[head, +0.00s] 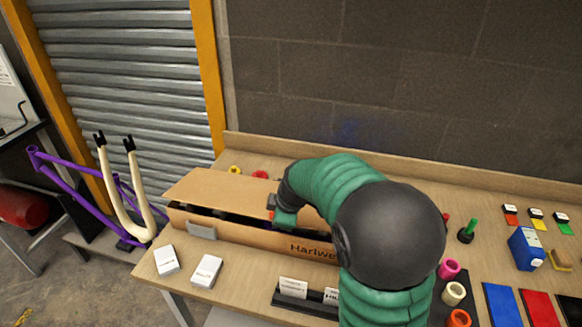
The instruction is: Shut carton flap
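The long brown cardboard carton (255,238) lies on the bench, with printed lettering on its front side partly hidden by my arm. Its flap (218,192) extends along the back and is not flat shut: a dark gap shows between it and the front wall. My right arm, green with dark joints, comes in from the bottom right and reaches over the carton. My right gripper (279,214) is at the carton's opening, by the flap's right part. Its fingers are too small and covered to tell whether they are open. My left gripper is out of view.
Two small white boxes (207,271) stand in front of the carton. A black holder with white cards (293,288) is at the front edge. Coloured cylinders (453,293), a blue box (525,248) and coloured panels lie to the right. A purple frame with a cream fork (118,190) stands left.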

